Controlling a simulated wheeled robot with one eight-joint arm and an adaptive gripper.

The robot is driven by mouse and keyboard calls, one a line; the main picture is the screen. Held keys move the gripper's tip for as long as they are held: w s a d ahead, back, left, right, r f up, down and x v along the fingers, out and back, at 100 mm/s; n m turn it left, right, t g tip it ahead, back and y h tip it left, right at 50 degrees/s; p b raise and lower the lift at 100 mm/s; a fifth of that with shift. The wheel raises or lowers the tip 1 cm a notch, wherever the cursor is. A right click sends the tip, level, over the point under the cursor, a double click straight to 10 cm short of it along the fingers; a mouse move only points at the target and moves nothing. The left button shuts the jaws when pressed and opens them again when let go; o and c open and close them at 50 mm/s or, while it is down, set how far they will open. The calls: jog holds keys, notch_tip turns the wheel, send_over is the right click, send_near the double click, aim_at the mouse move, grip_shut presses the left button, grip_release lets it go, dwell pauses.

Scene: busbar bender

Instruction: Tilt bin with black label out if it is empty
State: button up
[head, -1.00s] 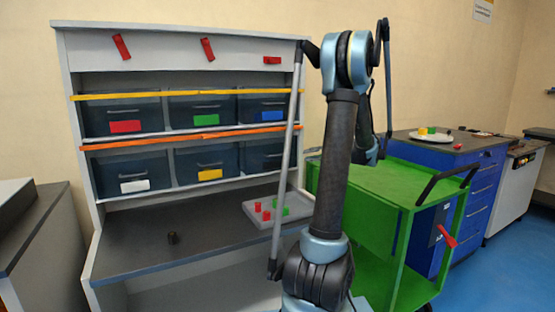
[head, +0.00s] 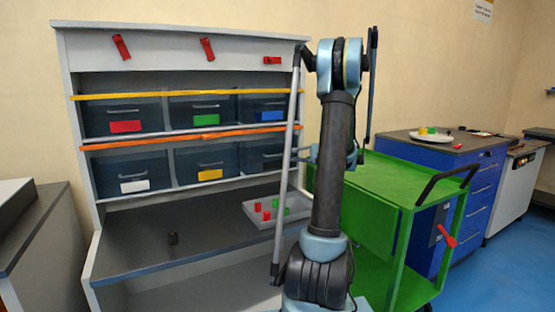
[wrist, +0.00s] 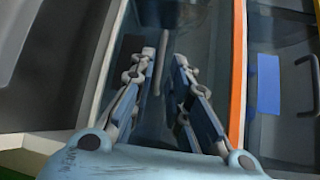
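The bin in the lower right (head: 258,155) of the rack is partly covered by my arm in the head view. In the wrist view this bin (wrist: 205,45) lies in front of my gripper, with a dark patch that looks like its black label (wrist: 128,50) partly behind a finger. Its bar handle (wrist: 163,60) shows between the finger lines. My gripper (wrist: 165,60) is open, its two fingers apart on either side of the handle; I cannot tell whether they touch it. In the head view, my gripper (head: 298,156) points left towards the bin. The bin's inside is hidden.
An orange rail (head: 200,137) runs above the lower bins; the blue-labelled bin (head: 265,107) is above it. White- (head: 132,172) and yellow-labelled (head: 206,162) bins stand left. A tray (head: 262,222) with red and green pieces is on the worktop below. A green cart (head: 400,185) stands right.

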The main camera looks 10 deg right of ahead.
aim_at(268, 153)
jog(key=x, duration=0.6)
